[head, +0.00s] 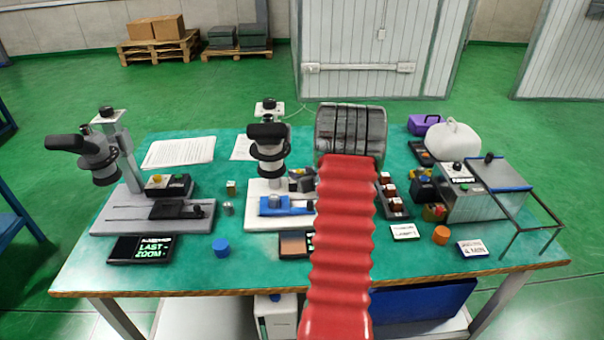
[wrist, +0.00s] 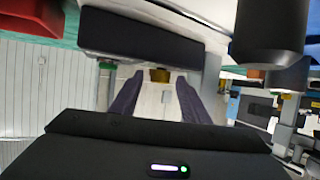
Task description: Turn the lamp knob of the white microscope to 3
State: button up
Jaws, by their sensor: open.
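The white microscope (head: 268,153) stands left of centre on the green table, with a white base and column and a black and grey head. A blue stage piece (head: 287,206) sits on its base. I cannot make out the lamp knob or its scale in the head view; my red arm covers the area right of the base. In the wrist view my gripper (wrist: 160,84) is open, its two dark fingers apart. A small brass-coloured piece (wrist: 160,75) shows between the fingertips; I cannot tell whether it is touched. A dark cylinder (wrist: 270,38) is close at upper right.
A grey microscope (head: 140,205) stands at left, near a black LAST ZOOM panel (head: 140,249). Right of my arm are a block row (head: 392,196), a grey box (head: 470,200) and an orange cap (head: 441,235).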

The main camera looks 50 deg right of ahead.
jog(key=v, duration=1.3)
jog(key=shift+s+a, duration=0.25)
jog(key=shift+s, duration=0.1)
dwell(0.3)
